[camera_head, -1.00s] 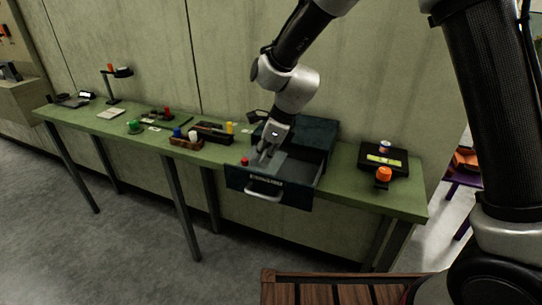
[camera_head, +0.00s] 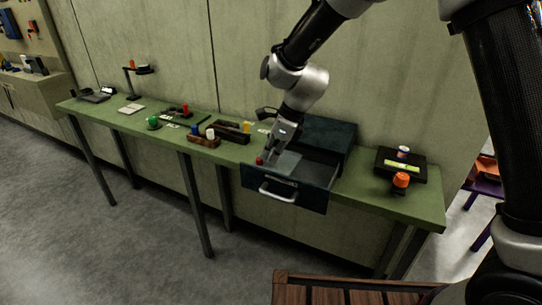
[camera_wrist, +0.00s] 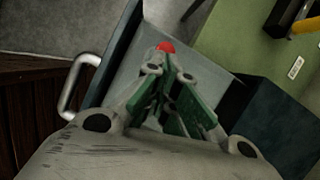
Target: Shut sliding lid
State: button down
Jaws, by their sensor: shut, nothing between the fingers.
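An open drawer (camera_head: 262,182) juts from a dark teal cabinet (camera_head: 328,132) on the green bench. A grey sliding lid (camera_head: 288,161) lies over part of the drawer, and a pale flat panel also shows in the wrist view (camera_wrist: 210,62). A small red knob (camera_head: 259,160) is at the left end of the drawer; it also shows just beyond my fingertips in the wrist view (camera_wrist: 166,47). My gripper (camera_head: 270,160) is shut and empty, pointing down over the drawer close to the knob. Whether it touches the knob or lid I cannot tell.
The drawer's handle (camera_head: 276,194) sticks out at the front. A black box with an orange knob (camera_head: 401,179) stands right of the cabinet. Wooden and black trays (camera_head: 204,141) with coloured pegs lie to the left. A slatted wooden surface (camera_head: 340,291) is in the foreground.

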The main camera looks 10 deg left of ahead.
aim_at(285, 167)
jog(key=w+v, duration=0.1)
jog(key=v, duration=1)
jog(key=s+d+r+n+t+h, duration=0.1)
jog(key=s+d+r+n, duration=0.2)
jog(key=d, duration=1)
jog(key=s+d+r+n+t+h, duration=0.1)
jog(key=s+d+r+n+h, duration=0.1)
jog(key=s+d+n, duration=0.8)
jog(key=s+d+r+n+t+h, duration=0.1)
jog(key=s+d+r+n, duration=0.3)
jog(key=s+d, duration=0.6)
jog(key=d+n, duration=0.2)
jog(key=d, duration=0.5)
jog(key=shift+s+r+t, duration=0.15)
jog(key=shift+t, duration=0.25)
jog(key=shift+a, duration=0.1)
